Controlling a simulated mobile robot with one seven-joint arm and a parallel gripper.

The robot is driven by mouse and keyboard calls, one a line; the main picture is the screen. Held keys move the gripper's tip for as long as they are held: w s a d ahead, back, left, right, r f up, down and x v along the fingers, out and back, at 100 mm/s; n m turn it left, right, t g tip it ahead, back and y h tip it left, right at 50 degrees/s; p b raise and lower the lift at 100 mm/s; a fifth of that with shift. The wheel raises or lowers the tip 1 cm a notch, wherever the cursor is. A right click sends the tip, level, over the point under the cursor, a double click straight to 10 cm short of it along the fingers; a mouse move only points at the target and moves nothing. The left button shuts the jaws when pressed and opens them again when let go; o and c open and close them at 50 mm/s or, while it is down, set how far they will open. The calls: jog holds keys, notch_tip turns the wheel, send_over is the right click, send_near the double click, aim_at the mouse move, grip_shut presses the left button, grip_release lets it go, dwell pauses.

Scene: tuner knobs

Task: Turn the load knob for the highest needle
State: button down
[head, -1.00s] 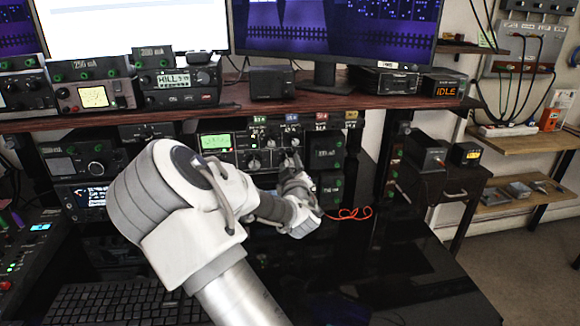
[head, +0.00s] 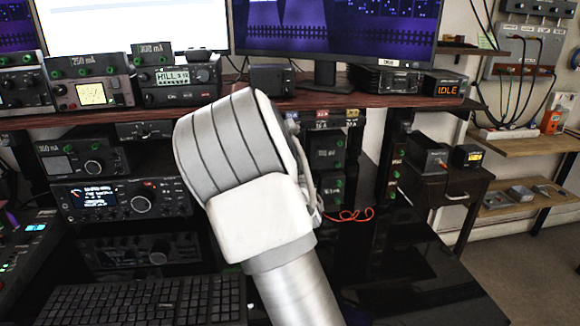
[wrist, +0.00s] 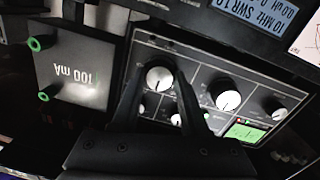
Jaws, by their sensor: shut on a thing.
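The tuner panel (wrist: 195,72) shows upside down in the wrist view, with two large pale knobs and several smaller ones. My gripper (wrist: 160,72) has its two fingers on either side of one large knob (wrist: 160,79) and is shut on it. The other large knob (wrist: 226,94) stands free beside it. I cannot read the labels, so I cannot tell which is the load knob. A green lit meter (wrist: 246,132) is on the panel; its needle is too small to read. In the head view my arm hides the tuner and gripper.
A box marked 100 mA with green terminals (wrist: 75,72) stands beside the tuner. Radios (head: 130,198) fill the shelf at left. A red cable (head: 350,215) lies on the black desk.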

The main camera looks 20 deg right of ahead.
jog(key=shift+f, duration=0.1)
jog(key=shift+c, duration=2.1)
grip_release()
